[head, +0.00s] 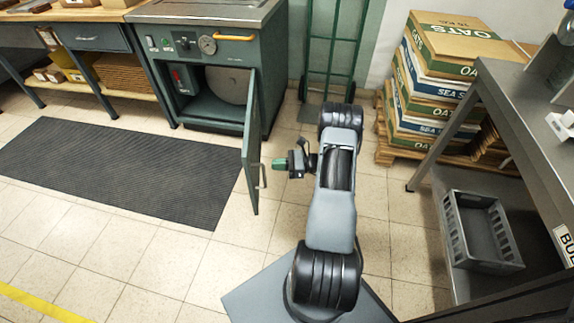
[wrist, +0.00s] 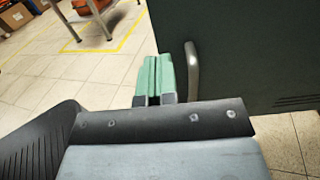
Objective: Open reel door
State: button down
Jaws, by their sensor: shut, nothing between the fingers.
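The dark green reel door (head: 251,145) stands swung out from the green cabinet (head: 258,105), wide open. Its pale bar handle (head: 263,177) is on the side facing my gripper. Inside the cabinet a round grey reel (head: 228,84) shows partly. My gripper (head: 279,164) has green fingers, shut and empty, a little right of the door by the handle. In the wrist view the shut fingers (wrist: 153,78) lie just left of the handle (wrist: 192,68) on the door panel (wrist: 250,60). They look apart from the handle, though the exact gap is unclear.
A black ribbed mat (head: 120,170) lies on the tiles left of the door. A green hand truck (head: 333,45) stands behind my arm. Stacked oats and salt boxes (head: 440,75) and a metal table (head: 500,100) over a grey crate (head: 480,230) stand right.

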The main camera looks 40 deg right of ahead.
aim_at(249, 165)
jog(key=b+x, duration=0.1)
jog(key=x, duration=0.7)
jog(key=shift+s, duration=0.1)
